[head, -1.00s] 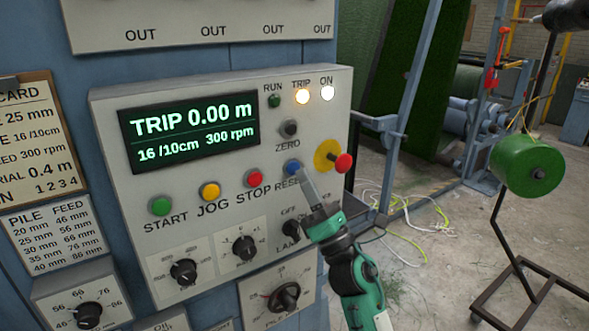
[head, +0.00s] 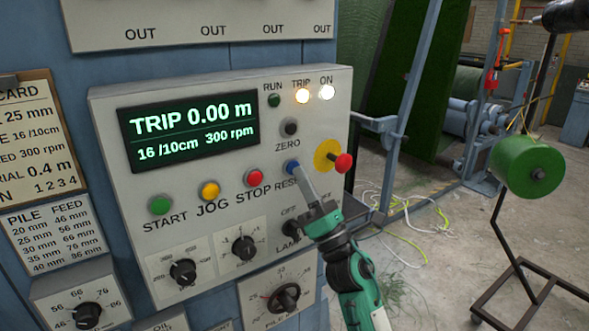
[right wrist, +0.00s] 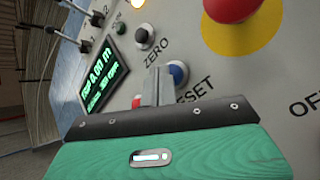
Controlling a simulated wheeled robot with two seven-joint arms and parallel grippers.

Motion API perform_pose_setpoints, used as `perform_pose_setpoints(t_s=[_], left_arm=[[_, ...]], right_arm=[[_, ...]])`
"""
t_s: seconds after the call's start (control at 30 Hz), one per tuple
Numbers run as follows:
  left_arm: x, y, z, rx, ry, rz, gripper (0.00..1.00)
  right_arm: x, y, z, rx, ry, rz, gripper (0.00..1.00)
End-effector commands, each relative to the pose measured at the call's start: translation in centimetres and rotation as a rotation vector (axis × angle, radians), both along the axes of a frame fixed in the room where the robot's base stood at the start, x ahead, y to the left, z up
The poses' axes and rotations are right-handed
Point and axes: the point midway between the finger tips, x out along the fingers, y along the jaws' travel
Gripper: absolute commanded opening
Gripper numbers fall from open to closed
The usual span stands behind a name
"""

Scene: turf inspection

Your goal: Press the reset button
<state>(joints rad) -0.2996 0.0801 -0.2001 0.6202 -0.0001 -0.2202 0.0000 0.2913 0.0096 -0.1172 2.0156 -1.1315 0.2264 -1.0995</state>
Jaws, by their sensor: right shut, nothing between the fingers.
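The blue reset button (head: 292,167) is on the sloped grey control panel (head: 230,177), right of the red STOP button (head: 256,177). My right gripper (head: 298,172) is shut and empty, with its fingertips at the blue button in the head view. In the right wrist view the blue button (right wrist: 178,73) shows just right of the shut fingers (right wrist: 158,86). I cannot tell whether the fingertips touch it. The display (head: 190,130) reads TRIP 0.00 m, and the TRIP lamp (head: 302,96) is lit. My left gripper is not in view.
A red mushroom knob (head: 343,163) on a yellow disc stands out just right of the reset button. The black ZERO button (head: 289,128) is above, and the LAMP switch (head: 292,228) is below. Green and yellow buttons are to the left.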

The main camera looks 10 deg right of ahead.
Motion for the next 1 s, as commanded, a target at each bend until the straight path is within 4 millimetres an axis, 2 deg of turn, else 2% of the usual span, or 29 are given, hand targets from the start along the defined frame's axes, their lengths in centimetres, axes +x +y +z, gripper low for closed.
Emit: perform_pose_setpoints(t_s=[1.0], left_arm=[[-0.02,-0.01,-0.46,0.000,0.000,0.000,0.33]], right_arm=[[0.99,0.36,0.01,0.000,0.000,0.000,0.00]])
